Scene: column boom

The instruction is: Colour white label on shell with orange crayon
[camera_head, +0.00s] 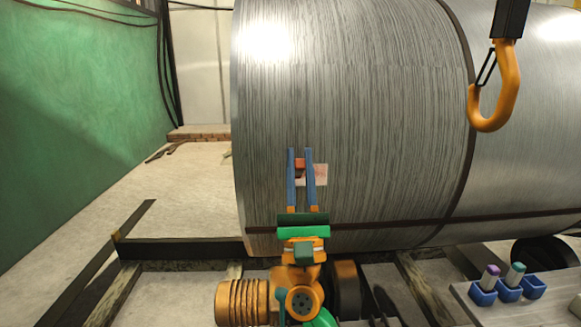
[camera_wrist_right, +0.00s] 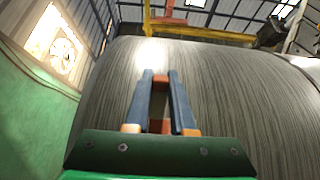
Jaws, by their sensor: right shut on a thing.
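The shell (camera_head: 370,110) is a large grey metal cylinder lying on its side; it also fills much of the right wrist view (camera_wrist_right: 240,90). The label (camera_head: 320,174) is a small pale patch on the shell with a faint reddish tint, partly hidden behind my right gripper. My right gripper (camera_head: 300,160) has blue fingers shut on the orange crayon (camera_head: 299,165), a short orange-red piece between the fingertips. The crayon also shows between the fingers in the right wrist view (camera_wrist_right: 160,79). Its tip is at the label's left side; I cannot tell whether it touches. My left gripper is out of view.
Blue cups (camera_head: 508,290) stand on a grey ledge at the lower right, two holding a purple and a teal crayon. An orange hook (camera_head: 497,95) hangs at the upper right. Dark beams (camera_head: 180,249) lie below the shell. A green wall (camera_head: 80,120) stands at the left.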

